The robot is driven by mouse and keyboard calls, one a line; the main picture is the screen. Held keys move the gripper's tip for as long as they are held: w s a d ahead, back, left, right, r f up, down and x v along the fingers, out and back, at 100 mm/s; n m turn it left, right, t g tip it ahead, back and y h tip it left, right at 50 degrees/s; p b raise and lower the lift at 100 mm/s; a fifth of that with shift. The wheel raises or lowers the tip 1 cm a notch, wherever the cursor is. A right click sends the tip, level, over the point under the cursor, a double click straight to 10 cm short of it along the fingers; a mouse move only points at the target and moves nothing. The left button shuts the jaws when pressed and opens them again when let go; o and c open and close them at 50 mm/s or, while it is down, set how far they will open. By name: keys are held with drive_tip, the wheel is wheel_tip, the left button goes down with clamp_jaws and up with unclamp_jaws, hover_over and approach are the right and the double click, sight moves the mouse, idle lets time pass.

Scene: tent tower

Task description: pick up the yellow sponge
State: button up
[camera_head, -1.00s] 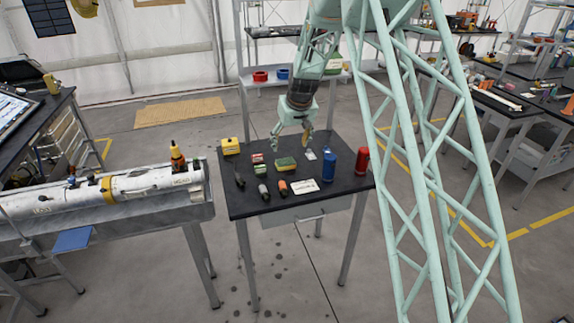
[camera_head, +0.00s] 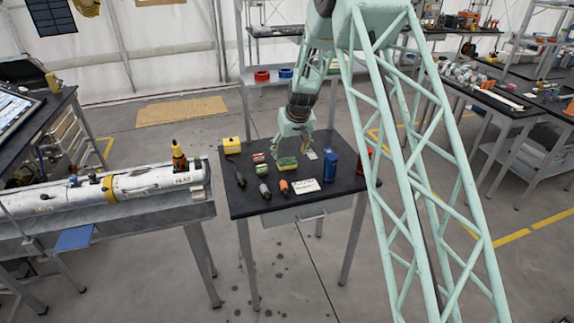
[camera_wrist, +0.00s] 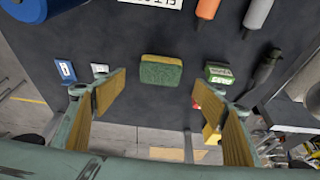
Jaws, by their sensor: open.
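The yellow sponge (camera_head: 287,162), with a green scouring side, lies flat on the dark table (camera_head: 240,208) among small items. In the wrist view the sponge (camera_wrist: 161,70) sits near the middle, between the lines of my two fingers but beyond their tips. My gripper (camera_head: 291,153) hangs over the table close above the sponge, pointing down. In the wrist view the gripper (camera_wrist: 160,95) has its fingers spread wide, with nothing between the pads.
A yellow box (camera_head: 231,145) stands at the table's back left. A blue canister (camera_head: 331,165) stands to the sponge's right. Orange (camera_head: 284,187) and grey cylinders lie in front, beside a white card (camera_head: 306,186). A green-and-white box (camera_wrist: 219,74) lies near the sponge.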

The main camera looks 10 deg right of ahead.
sight(287, 161)
drive_tip(key=shift+x, duration=1.2)
drive_tip(key=shift+f, duration=0.1)
drive_tip(key=shift+x, duration=2.45)
drive_tip(key=shift+w+a, duration=0.1)
drive_tip(key=shift+w, duration=0.05)
drive_tip(key=shift+c, duration=0.6)
drive_tip(key=c, duration=0.6)
